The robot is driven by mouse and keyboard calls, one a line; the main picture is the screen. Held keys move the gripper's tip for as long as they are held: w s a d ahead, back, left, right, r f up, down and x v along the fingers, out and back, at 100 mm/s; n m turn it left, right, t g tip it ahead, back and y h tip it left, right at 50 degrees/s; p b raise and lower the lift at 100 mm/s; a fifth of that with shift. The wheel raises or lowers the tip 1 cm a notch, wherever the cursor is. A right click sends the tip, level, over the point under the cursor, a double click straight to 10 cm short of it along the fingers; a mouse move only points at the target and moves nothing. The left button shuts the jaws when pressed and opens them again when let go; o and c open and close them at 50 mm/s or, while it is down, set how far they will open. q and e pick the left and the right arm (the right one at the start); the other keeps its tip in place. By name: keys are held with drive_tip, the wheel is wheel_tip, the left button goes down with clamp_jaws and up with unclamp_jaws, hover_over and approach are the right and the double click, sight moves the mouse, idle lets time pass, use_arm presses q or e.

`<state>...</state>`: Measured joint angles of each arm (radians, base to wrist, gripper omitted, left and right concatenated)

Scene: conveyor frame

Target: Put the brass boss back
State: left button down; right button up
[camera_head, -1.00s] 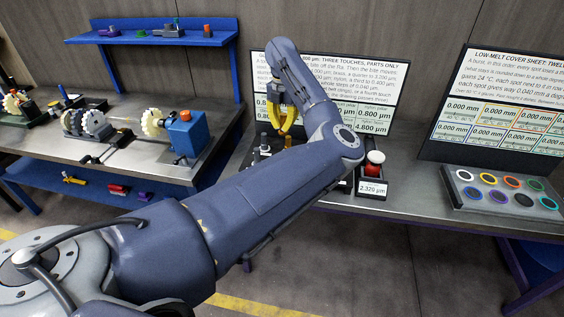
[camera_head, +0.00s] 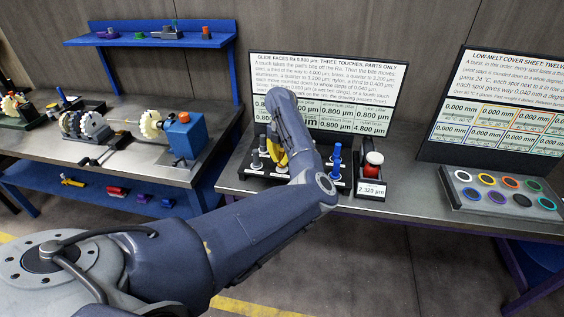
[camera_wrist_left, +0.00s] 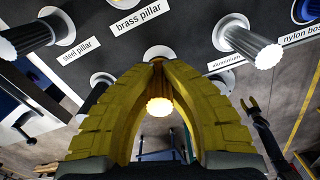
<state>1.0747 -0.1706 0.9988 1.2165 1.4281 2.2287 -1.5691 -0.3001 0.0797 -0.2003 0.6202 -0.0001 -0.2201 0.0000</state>
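My left gripper (camera_head: 281,158) is down over the dark pillar stand (camera_head: 256,172), partly hidden by my forearm. In the left wrist view its yellow fingers (camera_wrist_left: 157,66) close at the tips around a slim brass-coloured part with a pale ridged round end (camera_wrist_left: 159,106), which looks like the brass boss. A white ring seat (camera_wrist_left: 157,52) lies just beyond the tips, by the "brass pillar" label (camera_wrist_left: 138,17). I cannot tell whether the part touches the seat.
A steel pillar (camera_wrist_left: 27,39) and a grey pillar (camera_wrist_left: 255,46) stand close on either side of the fingers. Blue pillars (camera_head: 337,156) stand at the stand's right. A ring tray (camera_head: 500,194) lies farther right.

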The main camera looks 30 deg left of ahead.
sight(281, 150)
use_arm(q)
drive_tip(key=shift+f, duration=0.75)
drive_tip(key=shift+f, duration=0.1)
drive_tip(key=c, duration=1.6)
unclamp_jaws()
drive_tip(key=shift+o, duration=0.2)
wheel_tip(281, 150, up, 12)
drive_tip(key=shift+s+r, duration=0.1)
drive_tip(key=shift+s, duration=0.05)
